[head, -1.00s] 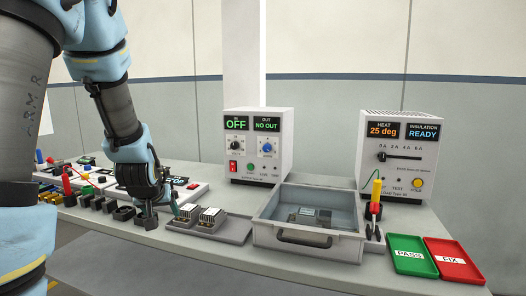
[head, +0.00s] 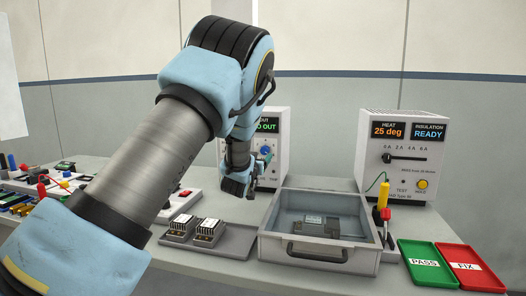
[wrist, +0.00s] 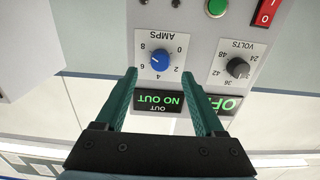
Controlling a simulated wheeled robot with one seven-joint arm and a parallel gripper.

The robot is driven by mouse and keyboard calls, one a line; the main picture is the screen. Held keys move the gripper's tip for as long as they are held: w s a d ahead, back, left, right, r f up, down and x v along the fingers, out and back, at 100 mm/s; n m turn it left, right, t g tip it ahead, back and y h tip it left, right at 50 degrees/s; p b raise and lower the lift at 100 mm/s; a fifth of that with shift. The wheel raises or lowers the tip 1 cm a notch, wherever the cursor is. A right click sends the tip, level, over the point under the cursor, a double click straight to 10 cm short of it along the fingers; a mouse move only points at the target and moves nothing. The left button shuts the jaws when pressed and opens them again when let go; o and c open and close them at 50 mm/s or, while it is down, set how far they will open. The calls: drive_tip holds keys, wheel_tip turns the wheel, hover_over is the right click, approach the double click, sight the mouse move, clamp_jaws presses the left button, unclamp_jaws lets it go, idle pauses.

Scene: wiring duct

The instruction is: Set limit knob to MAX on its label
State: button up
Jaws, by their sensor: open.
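The blue knob (wrist: 160,62) sits on a white AMPS label (wrist: 165,47) with marks from 0 to 8, upside down in the wrist view. I see no MAX mark there. The knob's pointer direction is too small to tell surely. It also shows in the head view (head: 265,152) on the white supply box (head: 281,125), partly hidden by my arm. My gripper (wrist: 160,76) is open and empty; its two green fingers point at the panel, either side of the knob in the picture. Contact is not visible. In the head view my gripper (head: 240,188) is in front of the box.
A black VOLTS knob (wrist: 238,68), a green button (wrist: 217,7) and a red switch (wrist: 268,10) share the panel. A grey tray (head: 315,252) stands in front at right. The tester box (head: 400,155) and green PASS tray (head: 425,268) are farther right.

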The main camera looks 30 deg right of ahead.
sight(264, 152)
drive_tip(key=p+x, duration=0.1)
drive_tip(key=x, duration=0.4)
drive_tip(key=shift+w+d, duration=0.2)
drive_tip(key=shift+w, duration=0.05)
drive_tip(key=shift+c, duration=0.2)
clamp_jaws()
